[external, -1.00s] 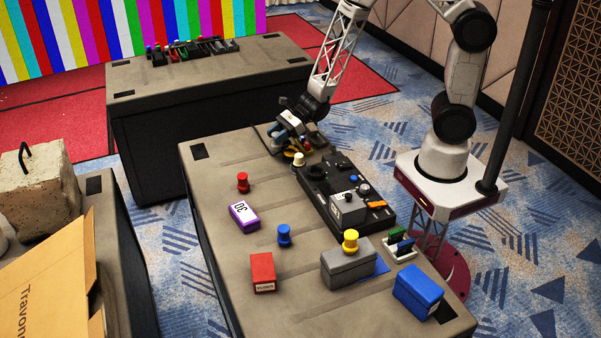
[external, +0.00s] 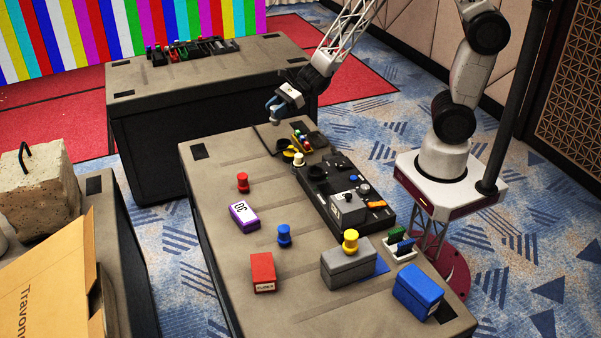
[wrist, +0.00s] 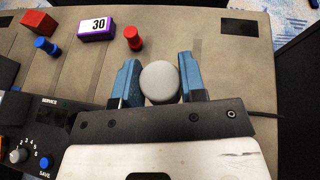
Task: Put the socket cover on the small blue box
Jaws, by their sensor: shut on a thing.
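My gripper (external: 275,112) is raised above the far end of the table. In the wrist view its blue fingers (wrist: 152,82) are closed on the sides of a round, light grey piece (wrist: 160,83), which looks like the socket cover. The piece is hard to make out in the external view. The blue box (external: 418,292) sits at the near right corner of the table, far from my gripper. It is not visible in the wrist view.
A black control console (external: 345,195) stands along the table's right side. A grey box with a yellow knob (external: 348,267), a red box (external: 262,272), a purple box marked 30 (external: 244,214), red and blue pegs stand nearby. The table's left far area is clear.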

